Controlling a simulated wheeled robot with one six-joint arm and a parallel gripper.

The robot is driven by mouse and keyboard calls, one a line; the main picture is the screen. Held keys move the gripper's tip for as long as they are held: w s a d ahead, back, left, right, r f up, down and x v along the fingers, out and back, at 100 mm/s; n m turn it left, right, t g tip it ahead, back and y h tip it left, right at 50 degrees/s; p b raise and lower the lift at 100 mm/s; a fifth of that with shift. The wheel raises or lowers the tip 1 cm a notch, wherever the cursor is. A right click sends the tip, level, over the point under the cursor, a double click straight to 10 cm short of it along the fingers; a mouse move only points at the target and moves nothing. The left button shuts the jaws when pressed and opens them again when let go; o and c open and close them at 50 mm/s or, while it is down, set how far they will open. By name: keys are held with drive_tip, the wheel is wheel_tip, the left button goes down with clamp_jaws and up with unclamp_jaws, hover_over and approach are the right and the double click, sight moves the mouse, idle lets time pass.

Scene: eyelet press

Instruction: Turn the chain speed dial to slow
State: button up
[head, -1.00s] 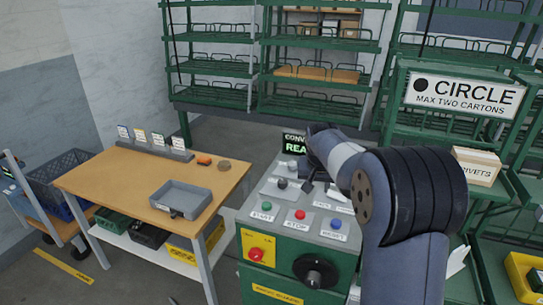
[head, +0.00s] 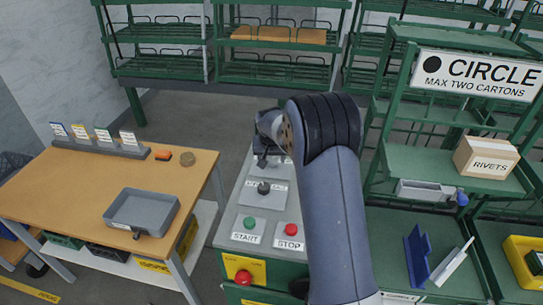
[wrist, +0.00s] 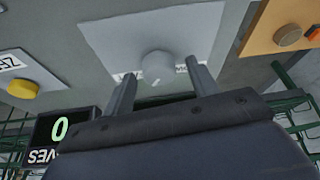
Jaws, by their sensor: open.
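In the wrist view a round light grey knob (wrist: 158,64) with a pale pointer mark stands on a grey plate (wrist: 110,30). Its label is partly covered and I cannot read it, so I cannot tell if this is the chain speed dial. My gripper (wrist: 158,76) is open, with one finger on either side of the knob in the picture; contact is not visible. In the head view my gripper (head: 263,160) is over the far part of the grey control panel (head: 228,222) and hides that knob. A black knob (head: 264,188) sits nearer on its own plate.
A green START button (head: 250,222) and red STOP button (head: 291,230) are at the panel's near part. A red button (head: 243,277) is on the front. In the wrist view a yellow button (wrist: 23,89) and a display (wrist: 62,127) reading 0 are close. A workbench (head: 80,190) stands left.

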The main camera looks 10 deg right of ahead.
drive_tip(key=shift+w, duration=0.1)
drive_tip(key=shift+c, duration=0.2)
drive_tip(key=c, duration=1)
drive_tip(key=shift+o, duration=0.2)
